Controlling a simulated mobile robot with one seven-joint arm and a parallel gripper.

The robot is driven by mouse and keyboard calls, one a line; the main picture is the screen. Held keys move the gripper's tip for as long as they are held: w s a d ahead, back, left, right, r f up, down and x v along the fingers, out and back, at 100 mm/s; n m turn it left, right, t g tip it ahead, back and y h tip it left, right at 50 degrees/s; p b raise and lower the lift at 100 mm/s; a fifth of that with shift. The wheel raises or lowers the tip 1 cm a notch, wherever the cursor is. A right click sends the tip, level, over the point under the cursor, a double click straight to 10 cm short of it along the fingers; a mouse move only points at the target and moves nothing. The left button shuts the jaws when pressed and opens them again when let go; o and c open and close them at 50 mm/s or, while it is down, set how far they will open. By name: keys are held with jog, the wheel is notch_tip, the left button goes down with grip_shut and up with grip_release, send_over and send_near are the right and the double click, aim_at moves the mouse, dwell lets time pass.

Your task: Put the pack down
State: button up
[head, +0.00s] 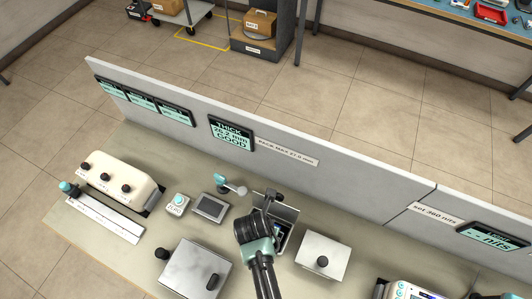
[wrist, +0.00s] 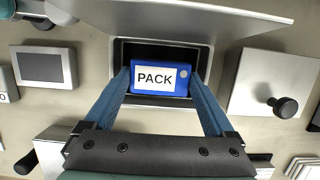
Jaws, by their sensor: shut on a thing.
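The pack (wrist: 160,79) is a blue block with a white label reading PACK, upright in the wrist view. My gripper (wrist: 160,74) is shut on it, one blue finger at each side. The pack is at the dark opening of an open metal box (wrist: 120,98) with a raised lid (wrist: 190,18). I cannot tell whether it touches the bottom. In the head view, my gripper (head: 274,228) is over the open box (head: 289,212), and my arm hides much of the pack.
Left of the box are a small screen (head: 210,207) and a ZERO button unit (head: 177,204). A closed metal box with a black knob (head: 322,258) stands right. A panel with a THICK 26.2 mm GOOD display (head: 231,134) runs behind.

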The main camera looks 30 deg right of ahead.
jog(key=shift+f, duration=1.4)
jog(key=shift+f, duration=0.15)
jog(key=o, duration=1.3)
jog(key=v, duration=1.2)
jog(key=shift+p, duration=0.35)
jog(key=shift+w, duration=0.1)
